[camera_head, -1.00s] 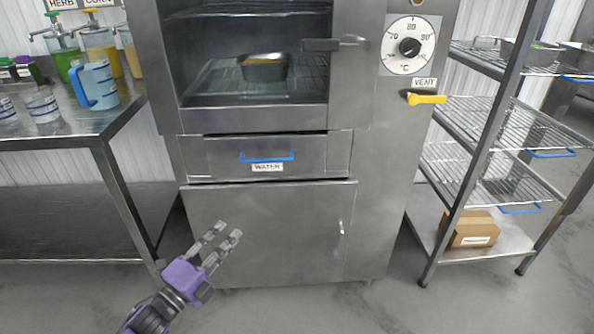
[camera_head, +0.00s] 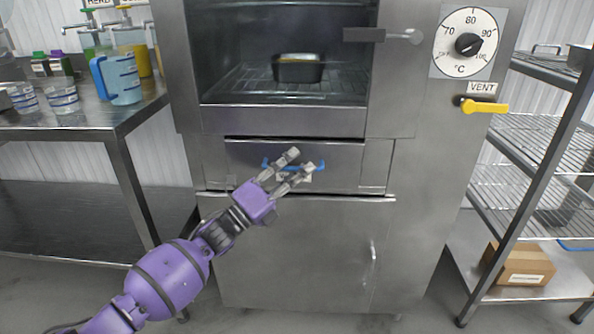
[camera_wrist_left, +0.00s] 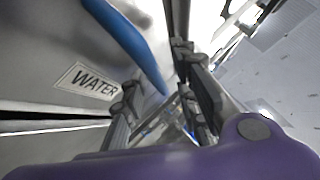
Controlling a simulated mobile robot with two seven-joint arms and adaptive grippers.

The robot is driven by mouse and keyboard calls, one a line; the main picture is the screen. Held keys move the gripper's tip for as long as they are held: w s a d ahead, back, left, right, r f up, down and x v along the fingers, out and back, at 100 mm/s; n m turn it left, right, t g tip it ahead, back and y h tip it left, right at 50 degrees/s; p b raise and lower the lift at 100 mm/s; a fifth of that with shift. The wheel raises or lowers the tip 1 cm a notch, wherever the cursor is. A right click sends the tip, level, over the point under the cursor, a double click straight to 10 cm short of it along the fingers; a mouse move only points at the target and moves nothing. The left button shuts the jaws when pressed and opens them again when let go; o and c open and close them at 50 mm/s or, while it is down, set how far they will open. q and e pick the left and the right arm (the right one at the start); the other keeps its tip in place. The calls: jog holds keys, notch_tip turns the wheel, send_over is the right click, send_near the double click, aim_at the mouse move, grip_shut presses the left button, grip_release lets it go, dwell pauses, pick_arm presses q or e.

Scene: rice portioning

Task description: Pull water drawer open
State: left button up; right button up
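The water drawer (camera_head: 357,172) is a steel front below the oven chamber and looks shut. Its blue bar handle (camera_head: 321,166) is partly hidden behind my left fingers, as is its label. In the left wrist view the blue handle (camera_wrist_left: 130,40) runs down into the space between my fingers, and the WATER label (camera_wrist_left: 88,82) is beside it. My left gripper (camera_head: 305,160) is open at the handle, its two fingers apart. In the wrist view it also shows open (camera_wrist_left: 158,105); I cannot tell whether a finger touches the handle. My right gripper is not in view.
Above is the open oven chamber with a dark pan (camera_head: 297,70). A dial (camera_head: 468,42) and yellow vent lever (camera_head: 485,107) are at right. A steel table (camera_head: 100,122) with a blue jug (camera_head: 123,80) stands left. A wire rack with a cardboard box (camera_head: 522,266) stands right.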

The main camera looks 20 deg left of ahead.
pick_arm(q)
jog(key=shift+w, duration=0.1)
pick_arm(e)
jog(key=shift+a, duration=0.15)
pick_arm(q)
grip_shut()
jog(key=shift+d, duration=0.1)
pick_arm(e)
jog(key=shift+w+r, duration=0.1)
